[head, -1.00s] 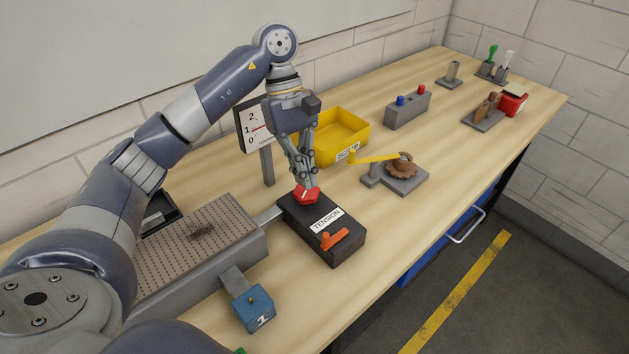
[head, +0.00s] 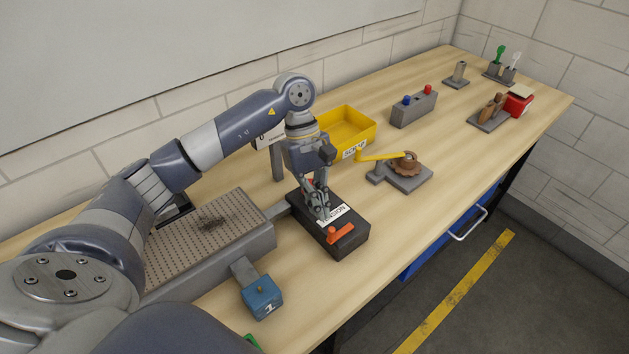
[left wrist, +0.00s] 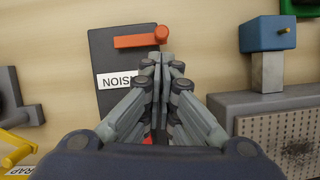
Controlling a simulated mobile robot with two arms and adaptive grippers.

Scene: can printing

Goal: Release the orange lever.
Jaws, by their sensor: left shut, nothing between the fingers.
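The orange lever (head: 339,234) lies on top of the black tension box (head: 351,247), near its front end. My left gripper (head: 324,217) is shut and empty. It points down over the middle of the box, beside the white TENSION label, a short way behind the lever. In the left wrist view its fingertips (left wrist: 162,60) sit just below the lever's pivot; I cannot tell whether they touch the box. A red knob on the box is mostly hidden behind the gripper.
A perforated grey block (head: 205,235) and a blue box marked 1 (head: 262,297) stand left of the tension box. A yellow scrap bin (head: 350,130) and a yellow-handled device (head: 405,175) stand behind and right. The table front right of the box is clear.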

